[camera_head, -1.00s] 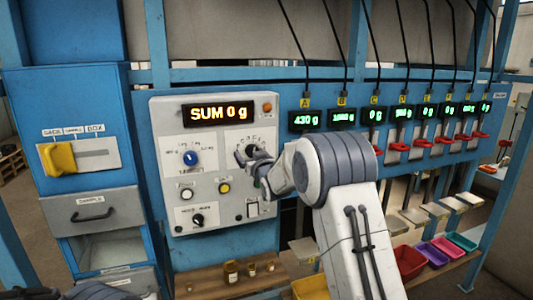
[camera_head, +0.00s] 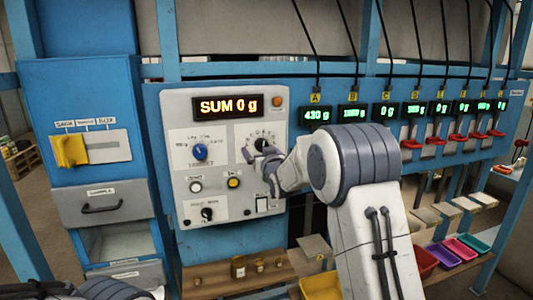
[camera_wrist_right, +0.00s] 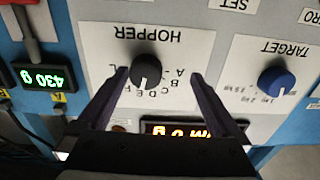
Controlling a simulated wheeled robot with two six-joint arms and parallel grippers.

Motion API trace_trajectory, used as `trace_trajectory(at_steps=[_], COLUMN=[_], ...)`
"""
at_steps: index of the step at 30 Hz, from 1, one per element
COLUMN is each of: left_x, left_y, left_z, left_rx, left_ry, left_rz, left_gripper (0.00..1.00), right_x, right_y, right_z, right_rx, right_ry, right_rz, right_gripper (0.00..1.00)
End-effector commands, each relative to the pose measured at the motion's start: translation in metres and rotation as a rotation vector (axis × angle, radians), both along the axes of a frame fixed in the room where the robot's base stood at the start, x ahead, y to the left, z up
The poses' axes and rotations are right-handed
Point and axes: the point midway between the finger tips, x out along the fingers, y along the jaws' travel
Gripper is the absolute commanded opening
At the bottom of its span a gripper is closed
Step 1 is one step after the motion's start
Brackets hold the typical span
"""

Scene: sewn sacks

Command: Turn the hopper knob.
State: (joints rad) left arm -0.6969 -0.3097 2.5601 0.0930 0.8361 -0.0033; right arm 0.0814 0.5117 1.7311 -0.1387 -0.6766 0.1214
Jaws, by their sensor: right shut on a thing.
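The hopper knob (camera_wrist_right: 146,70) is a round black knob on a white plate marked HOPPER, upside down in the right wrist view. Its white mark points down in that view, towards the letters around D and E. My left gripper is not in view; only part of that arm shows at the bottom left.
A blue target knob (camera_head: 200,152), a yellow button (camera_head: 233,183) and a black knob (camera_head: 207,214) sit close by on the panel. The orange display (camera_head: 228,106) reads SUM 0 g. Small jars (camera_head: 238,267) stand on a wooden shelf below.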

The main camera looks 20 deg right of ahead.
Motion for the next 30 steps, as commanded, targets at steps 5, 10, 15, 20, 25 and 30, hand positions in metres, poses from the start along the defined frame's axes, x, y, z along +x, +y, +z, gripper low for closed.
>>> trace_trajectory(at_steps=[5, 10, 15, 20, 25, 30], left_x=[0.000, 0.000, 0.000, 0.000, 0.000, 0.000], left_y=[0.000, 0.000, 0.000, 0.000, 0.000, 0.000], left_z=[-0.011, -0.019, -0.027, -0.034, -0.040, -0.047], left_rx=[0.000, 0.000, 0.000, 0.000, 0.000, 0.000], left_ry=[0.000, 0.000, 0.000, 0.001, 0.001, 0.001], left_rz=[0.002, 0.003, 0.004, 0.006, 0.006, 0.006], left_gripper=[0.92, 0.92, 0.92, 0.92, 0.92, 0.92], right_x=[-0.014, -0.027, -0.039, -0.050, -0.061, -0.073], right_y=[0.001, -0.004, -0.004, -0.004, -0.002, -0.002], right_z=[-0.002, -0.002, -0.001, -0.002, -0.001, -0.002], right_rx=[-0.007, -0.006, -0.007, -0.007, -0.007, -0.007], right_ry=[0.000, -0.001, -0.001, -0.001, -0.001, 0.000], right_rz=[0.009, 0.001, 0.000, 0.000, 0.002, 0.002], right_gripper=[0.85, 0.85, 0.85, 0.85, 0.85, 0.85])
